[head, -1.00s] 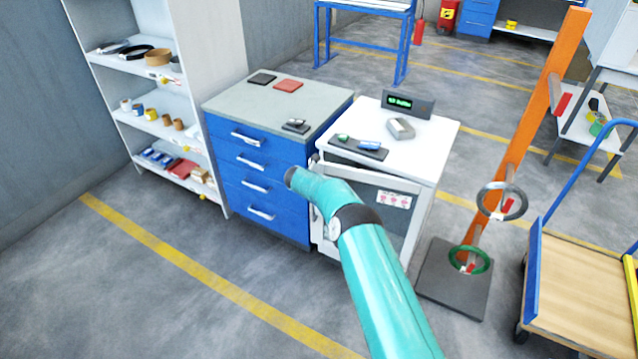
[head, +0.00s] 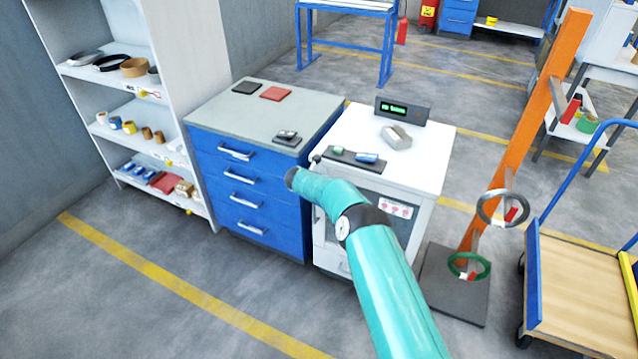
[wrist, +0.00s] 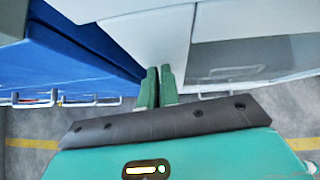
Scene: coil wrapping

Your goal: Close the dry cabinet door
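The dry cabinet is the white unit (head: 415,155) with a display on top, right of the blue drawer cabinet in the head view. Its framed door (head: 396,209), with a red-marked label, lies flush or nearly flush with the cabinet front; my teal arm covers much of it. In the wrist view my gripper (wrist: 158,88) has its two green fingers close together, with nothing visible between them. The fingertips are near the white cabinet's surface (wrist: 145,35); contact cannot be told. The gripper is hidden in the head view.
The blue drawer cabinet (head: 240,175) stands directly left of the dry cabinet. An orange post (head: 520,130) on a dark base and a flat cart (head: 580,290) stand to the right. Shelves (head: 130,100) are far left. Floor at front left is clear.

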